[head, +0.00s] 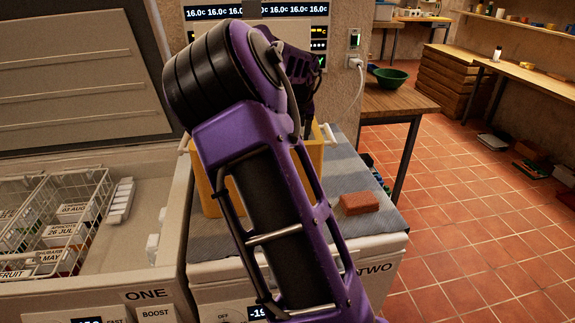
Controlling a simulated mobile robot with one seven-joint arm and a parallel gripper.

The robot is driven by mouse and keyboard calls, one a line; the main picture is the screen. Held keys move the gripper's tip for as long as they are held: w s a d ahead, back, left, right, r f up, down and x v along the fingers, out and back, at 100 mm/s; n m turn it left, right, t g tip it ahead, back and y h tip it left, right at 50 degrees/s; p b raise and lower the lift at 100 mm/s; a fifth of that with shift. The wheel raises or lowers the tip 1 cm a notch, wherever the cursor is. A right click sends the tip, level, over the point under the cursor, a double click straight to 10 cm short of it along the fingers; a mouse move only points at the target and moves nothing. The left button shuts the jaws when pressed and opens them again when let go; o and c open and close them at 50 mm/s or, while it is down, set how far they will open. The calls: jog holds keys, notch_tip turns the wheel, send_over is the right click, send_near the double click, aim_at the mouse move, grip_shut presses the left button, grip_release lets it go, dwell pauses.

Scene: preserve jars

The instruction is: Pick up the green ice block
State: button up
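I cannot make out a green ice block in the head view. A yellow crate (206,190) stands on the right-hand freezer, mostly hidden behind my purple arm, so I cannot see what it holds. My arm rises from the bottom, bends at a black joint at the upper left and runs away behind itself. Its far purple part shows above the crate. The fingers of my gripper are hidden behind the arm, so I see neither their opening nor anything held.
A reddish block (360,203) lies on the grey cloth (352,174) covering freezer TWO (370,270). Freezer ONE (147,295) is open, with labelled packs in wire baskets (75,207). A green bowl (390,77) sits on a wooden table (400,101). The tiled floor at right has free room.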

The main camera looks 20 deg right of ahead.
jog(key=x, duration=1.5)
jog(key=shift+a+f, duration=0.1)
jog(key=shift+f, duration=0.05)
grip_shut()
